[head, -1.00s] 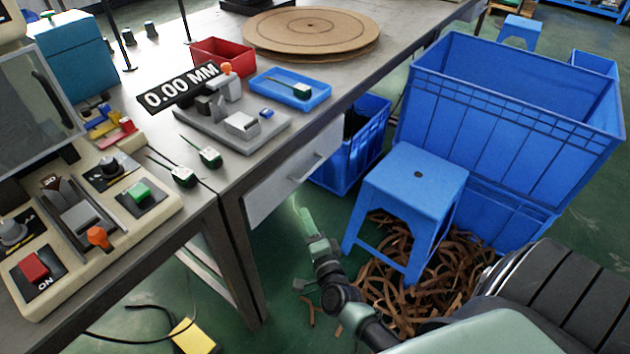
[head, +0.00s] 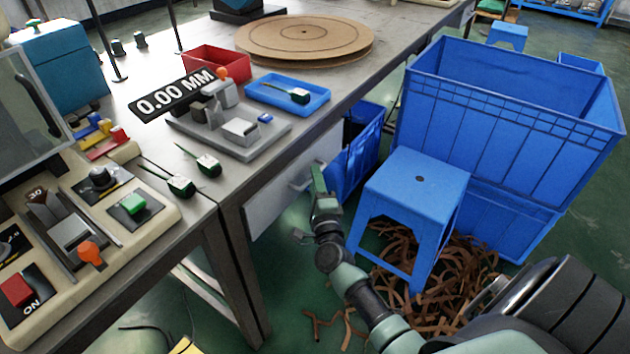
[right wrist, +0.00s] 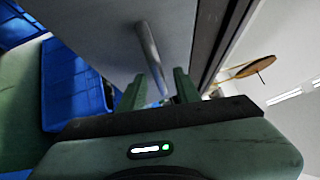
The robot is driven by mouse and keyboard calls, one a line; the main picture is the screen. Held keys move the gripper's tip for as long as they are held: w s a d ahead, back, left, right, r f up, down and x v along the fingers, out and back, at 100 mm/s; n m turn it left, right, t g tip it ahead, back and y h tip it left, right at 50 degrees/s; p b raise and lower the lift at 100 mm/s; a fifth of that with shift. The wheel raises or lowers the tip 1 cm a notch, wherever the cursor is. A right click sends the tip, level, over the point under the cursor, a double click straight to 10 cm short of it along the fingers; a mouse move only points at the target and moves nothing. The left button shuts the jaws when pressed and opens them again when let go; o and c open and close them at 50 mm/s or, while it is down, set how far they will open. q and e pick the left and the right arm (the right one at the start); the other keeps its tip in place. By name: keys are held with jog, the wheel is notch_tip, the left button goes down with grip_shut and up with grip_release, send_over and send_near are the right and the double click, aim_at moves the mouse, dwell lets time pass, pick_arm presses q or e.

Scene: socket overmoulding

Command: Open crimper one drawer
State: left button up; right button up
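The drawer (head: 283,196) has a pale grey front under the table's edge, and it looks closed. Its bar handle (head: 299,184) is partly hidden behind my right gripper (head: 318,178), which is right at the drawer front. In the right wrist view the drawer front (right wrist: 95,25) fills the top, and the metal handle (right wrist: 150,50) reaches down toward the space between the two green fingers of my right gripper (right wrist: 160,85). The fingers are apart, with a gap visible between them. I cannot tell whether they touch the handle. My left gripper is not in view.
A blue stool (head: 415,180) stands close to the right of my right arm, with brown scraps on the floor around it. A blue bin (head: 362,150) stands beside the drawer, and large blue crates (head: 500,130) are behind. The tabletop holds a gauge (head: 235,125) and a blue tray (head: 262,97).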

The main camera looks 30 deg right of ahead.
grip_shut()
dwell(1.4)
